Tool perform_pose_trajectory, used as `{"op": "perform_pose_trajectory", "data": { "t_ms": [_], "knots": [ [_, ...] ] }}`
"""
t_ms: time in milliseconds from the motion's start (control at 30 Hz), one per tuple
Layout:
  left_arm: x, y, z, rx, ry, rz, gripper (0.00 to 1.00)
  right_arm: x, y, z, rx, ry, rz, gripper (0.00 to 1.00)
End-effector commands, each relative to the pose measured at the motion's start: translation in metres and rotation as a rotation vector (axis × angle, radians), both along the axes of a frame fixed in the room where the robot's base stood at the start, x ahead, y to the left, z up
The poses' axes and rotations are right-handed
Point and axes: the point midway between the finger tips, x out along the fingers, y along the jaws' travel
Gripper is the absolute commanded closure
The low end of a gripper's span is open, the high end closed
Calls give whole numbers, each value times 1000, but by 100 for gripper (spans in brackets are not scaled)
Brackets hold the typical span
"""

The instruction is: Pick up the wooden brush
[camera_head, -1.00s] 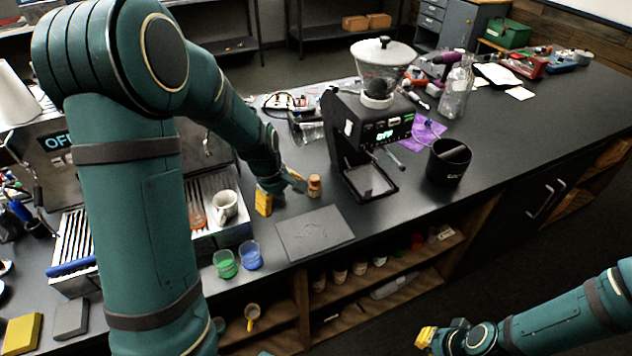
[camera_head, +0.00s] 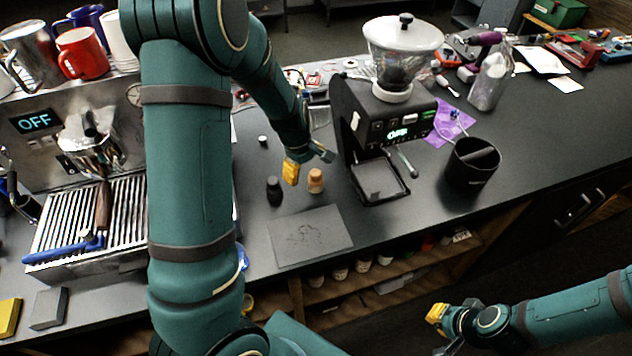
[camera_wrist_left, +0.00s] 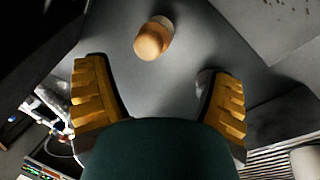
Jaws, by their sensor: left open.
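A short light-wood piece with a rounded top, which looks like the wooden brush (camera_head: 315,181), stands upright on the dark counter behind the grey mat. Its bristles cannot be made out. It also shows at the top of the left wrist view (camera_wrist_left: 152,40), beyond the fingertips and in line with the gap between them. My left gripper (camera_head: 307,163) is open and empty, just behind and above it in the head view; its yellow-padded fingers show wide apart in the left wrist view (camera_wrist_left: 160,95). My right gripper (camera_head: 440,316) is at the lower right, away from the counter, its jaws unclear.
A small black piece (camera_head: 273,190) stands left of the wooden one. The black grinder (camera_head: 375,120) is close on the right, with a black bin (camera_head: 472,165) beyond. The grey mat (camera_head: 310,236) lies in front. The espresso machine (camera_head: 75,150) stands left.

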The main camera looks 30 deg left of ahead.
Motion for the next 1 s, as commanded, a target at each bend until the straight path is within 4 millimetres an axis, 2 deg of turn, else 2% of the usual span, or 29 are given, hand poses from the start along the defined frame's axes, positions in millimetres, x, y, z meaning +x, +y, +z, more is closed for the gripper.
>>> {"op": "perform_pose_trajectory", "data": {
  "t_ms": [100, 333, 600, 933, 967, 1000],
  "knots": [
    [3, -1, -15, 0, 1, 0, 17, 0, 0, -3, -1, -1, 0, 100],
    [8, -4, -28, 0, 1, -1, 17, 0, 0, -4, -1, -1, 0, 100],
    [20, -11, -63, 0, 1, 1, 17, 0, 0, -7, -1, -1, 0, 100],
    [22, -12, -69, 0, -1, -1, 17, 0, 0, -7, -2, -1, -1, 100],
    [22, -12, -69, 0, -1, -1, 21, 0, 0, -7, -2, -1, -1, 100],
    [22, -12, -69, 0, -1, -1, 35, 0, 0, -7, -2, 0, 0, 100]
  ]
}}
